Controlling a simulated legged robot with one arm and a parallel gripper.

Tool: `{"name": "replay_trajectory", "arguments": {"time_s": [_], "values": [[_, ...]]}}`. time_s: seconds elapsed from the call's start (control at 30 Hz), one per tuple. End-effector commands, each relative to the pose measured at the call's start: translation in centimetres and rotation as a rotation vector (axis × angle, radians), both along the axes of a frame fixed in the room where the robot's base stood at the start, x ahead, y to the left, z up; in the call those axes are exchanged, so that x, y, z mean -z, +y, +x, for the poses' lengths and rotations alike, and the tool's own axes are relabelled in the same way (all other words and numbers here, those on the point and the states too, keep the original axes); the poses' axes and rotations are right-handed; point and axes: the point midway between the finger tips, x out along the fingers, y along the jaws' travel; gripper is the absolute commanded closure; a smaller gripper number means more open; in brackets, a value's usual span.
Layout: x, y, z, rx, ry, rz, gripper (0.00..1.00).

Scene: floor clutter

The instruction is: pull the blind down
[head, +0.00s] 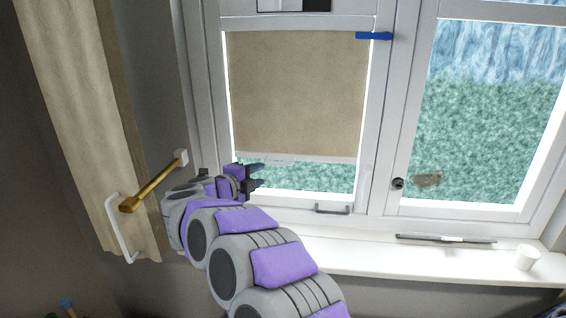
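The beige roller blind (300,95) hangs over the left window and covers most of its glass. Its pale bottom bar (325,157) is a little above a strip of bare glass. A faint pale shape, perhaps a pull, shows at the bar's lower left part; it is too small to tell. My gripper (260,177) is in front of the lower left of this window, just below the bar. Its two dark fingers point right and stand apart, with nothing seen between them. I cannot tell how far it is from the blind.
A beige curtain (85,110) hangs at the left, with a brass rod (155,182) and a white handle (119,230) near it. The sill (380,262) holds a dark bar (445,239) and a white cup (526,257). A window handle (332,209) sticks out below the glass.

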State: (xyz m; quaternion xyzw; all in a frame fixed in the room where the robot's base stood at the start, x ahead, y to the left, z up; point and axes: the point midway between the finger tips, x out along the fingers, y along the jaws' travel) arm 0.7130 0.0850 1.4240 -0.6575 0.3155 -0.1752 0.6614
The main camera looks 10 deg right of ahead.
Motion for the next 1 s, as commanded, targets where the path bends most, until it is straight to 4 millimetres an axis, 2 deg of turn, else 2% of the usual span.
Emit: {"name": "replay_trajectory", "arguments": {"time_s": [0.17,0.5,0.63,0.8,1.0], "values": [[1.0,-1.5,2.7,-0.001,0.002,-0.009,0.62],[1.9,-6.8,7.5,-0.002,0.0,0.0,0.62],[2.3,-8.3,9.0,-0.002,0.001,0.001,0.62],[2.7,-8.8,10.4,-0.006,0.002,-0.003,0.62],[2.8,-9.0,11.3,-0.006,0.0,-0.009,0.62]]}}
